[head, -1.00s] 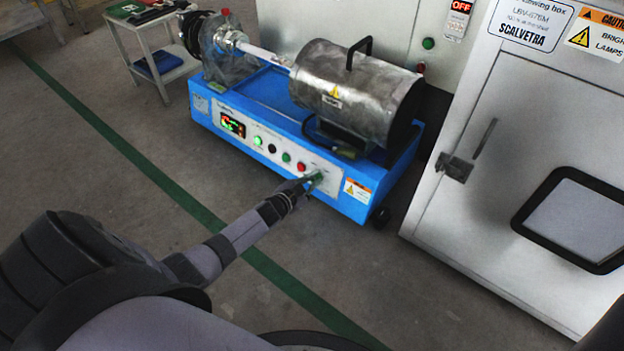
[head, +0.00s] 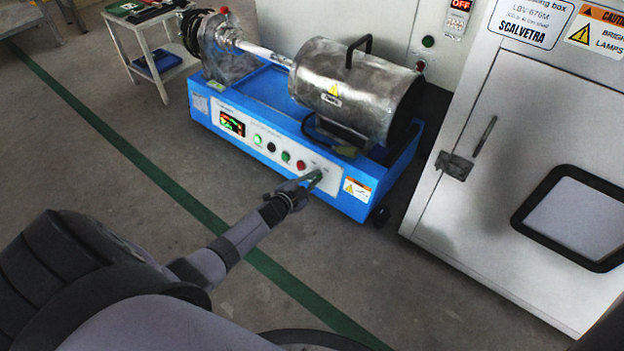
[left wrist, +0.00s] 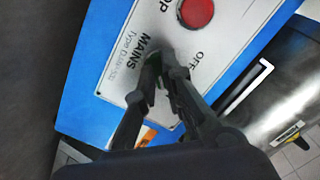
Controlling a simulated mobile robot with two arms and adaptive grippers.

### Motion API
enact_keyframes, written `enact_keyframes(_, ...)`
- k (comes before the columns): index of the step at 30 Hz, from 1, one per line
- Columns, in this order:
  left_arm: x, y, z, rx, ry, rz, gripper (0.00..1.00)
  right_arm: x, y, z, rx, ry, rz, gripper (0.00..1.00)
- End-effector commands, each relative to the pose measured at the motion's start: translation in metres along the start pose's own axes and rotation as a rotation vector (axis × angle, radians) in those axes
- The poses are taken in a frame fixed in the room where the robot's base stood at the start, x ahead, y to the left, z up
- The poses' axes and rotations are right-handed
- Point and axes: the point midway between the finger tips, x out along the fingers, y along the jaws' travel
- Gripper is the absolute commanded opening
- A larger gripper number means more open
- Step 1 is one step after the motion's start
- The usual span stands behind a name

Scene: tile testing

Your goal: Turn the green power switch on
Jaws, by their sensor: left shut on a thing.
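The green power switch (left wrist: 151,72) sits on the white control panel (head: 331,184) at the front of the blue machine, by the "MAINS" and "OFF" lettering. My left gripper (head: 313,178) is at the panel's right end with its fingers closed around the switch. In the left wrist view its two dark fingers (left wrist: 161,72) meet at the switch and hide most of it, so I cannot read its position. My right gripper is not in view.
A red button (left wrist: 196,12) is just beside the switch. Green, black and red controls and a lit display (head: 232,123) lie further left on the panel. A metal cylinder (head: 350,90) sits on top. A grey cabinet (head: 470,215) stands at right. The floor in front is clear.

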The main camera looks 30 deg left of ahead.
Motion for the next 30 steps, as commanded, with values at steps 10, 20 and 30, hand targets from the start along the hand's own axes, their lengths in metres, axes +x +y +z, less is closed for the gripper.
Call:
enact_keyframes(10, 0.0, 0.0, 0.0, 0.001, 0.001, 0.0, 0.28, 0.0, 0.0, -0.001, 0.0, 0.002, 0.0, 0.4)
enact_keyframes(20, -0.001, 0.0, 0.0, 0.001, 0.0, 0.0, 0.29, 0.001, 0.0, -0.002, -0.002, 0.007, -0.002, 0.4)
enact_keyframes(30, -0.039, 0.002, 0.001, 0.001, -0.001, 0.003, 0.29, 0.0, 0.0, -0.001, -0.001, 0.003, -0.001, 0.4)
